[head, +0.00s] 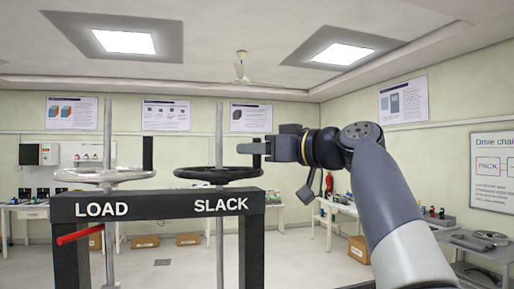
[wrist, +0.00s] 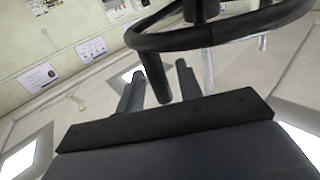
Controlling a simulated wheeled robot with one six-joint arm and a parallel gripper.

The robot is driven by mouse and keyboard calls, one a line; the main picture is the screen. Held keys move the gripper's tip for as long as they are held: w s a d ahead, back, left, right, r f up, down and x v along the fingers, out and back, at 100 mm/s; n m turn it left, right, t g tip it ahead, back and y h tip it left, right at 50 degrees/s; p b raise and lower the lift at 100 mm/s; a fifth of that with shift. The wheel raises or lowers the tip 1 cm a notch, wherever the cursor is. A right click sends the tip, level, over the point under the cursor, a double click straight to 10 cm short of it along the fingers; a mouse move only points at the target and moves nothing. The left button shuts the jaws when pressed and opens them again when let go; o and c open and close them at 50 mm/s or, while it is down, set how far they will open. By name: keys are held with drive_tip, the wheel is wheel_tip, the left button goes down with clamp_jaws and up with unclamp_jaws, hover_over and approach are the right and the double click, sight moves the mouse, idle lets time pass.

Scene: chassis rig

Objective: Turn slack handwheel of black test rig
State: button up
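The black test rig (head: 165,204) stands at the left in the head view, with LOAD and SLACK in white letters on its beam. The black slack handwheel (head: 218,174) sits on a threaded rod above SLACK. Its rim (wrist: 222,38) fills the top of the wrist view, with a dark handle peg (wrist: 152,78) standing off it. My gripper (head: 252,148) is level, just above the wheel's right side. In the wrist view its two fingers (wrist: 158,92) are apart, with the peg between them and a visible gap to the right finger. Whether the left finger touches it is unclear.
The silver load handwheel (head: 100,176) with its own upright black handle (head: 147,153) is left of the slack wheel. A red lever (head: 80,233) sticks out below LOAD. Benches (head: 340,207) and cardboard boxes line the back wall. Floor behind the rig is open.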

clamp_jaws()
idle(0.3)
